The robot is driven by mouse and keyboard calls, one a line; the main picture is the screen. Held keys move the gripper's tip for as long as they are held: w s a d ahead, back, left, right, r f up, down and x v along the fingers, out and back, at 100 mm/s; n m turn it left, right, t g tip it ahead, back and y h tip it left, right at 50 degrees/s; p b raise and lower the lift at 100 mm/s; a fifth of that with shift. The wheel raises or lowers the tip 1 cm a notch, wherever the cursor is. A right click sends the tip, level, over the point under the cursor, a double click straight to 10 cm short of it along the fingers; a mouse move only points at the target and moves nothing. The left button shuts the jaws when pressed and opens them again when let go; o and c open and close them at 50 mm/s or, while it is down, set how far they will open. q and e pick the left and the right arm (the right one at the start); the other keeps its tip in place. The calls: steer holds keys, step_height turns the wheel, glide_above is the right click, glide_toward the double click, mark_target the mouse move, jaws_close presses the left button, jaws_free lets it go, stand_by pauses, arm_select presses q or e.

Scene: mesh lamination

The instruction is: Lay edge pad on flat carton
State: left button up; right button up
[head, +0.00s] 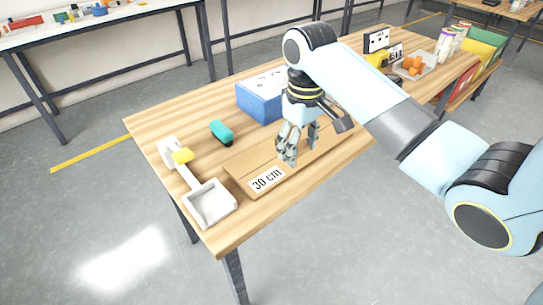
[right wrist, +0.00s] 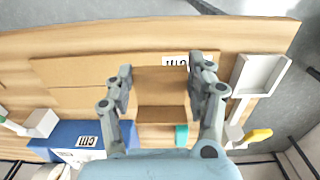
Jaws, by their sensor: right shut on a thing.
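The flat carton (head: 240,172) is a long brown board lying on the wooden table, with a white "30 cm" label near its left end. In the right wrist view the carton (right wrist: 80,70) runs across behind the fingers. My right gripper (head: 301,150) is over the carton, pointing down. In the right wrist view its fingers (right wrist: 160,88) are shut on a brown edge pad (right wrist: 160,85), which has two faces meeting at a fold. The pad covers part of the carton and label there; I cannot tell whether it touches the carton. My left gripper is not in view.
A blue box (head: 256,103) stands behind the carton. A teal block (head: 221,132) is to its left. A white tray with a handle (head: 210,203) and a yellow piece (head: 183,156) lie at the left end. Another tray (head: 425,62) with orange items is far right.

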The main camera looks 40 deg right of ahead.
mark_target(271, 168)
steer(key=w+f, duration=0.1)
steer(key=w+a+f, duration=0.1)
steer(key=w, duration=0.1)
steer(key=w+f, duration=0.1)
steer(key=shift+w+a, duration=0.25)
steer(key=w+f, duration=0.1)
steer(key=w, duration=0.1)
steer(key=shift+w+a+f+b, duration=0.35)
steer(key=shift+a+b, duration=0.05)
step_height(271, 168, down, 3)
steer(key=shift+f, duration=0.5)
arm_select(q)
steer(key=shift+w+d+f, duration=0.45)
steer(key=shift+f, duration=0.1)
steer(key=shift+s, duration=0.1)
arm_select(e)
steer(key=shift+f, duration=0.1)
steer(key=o, duration=1)
steer(key=shift+c, duration=0.2)
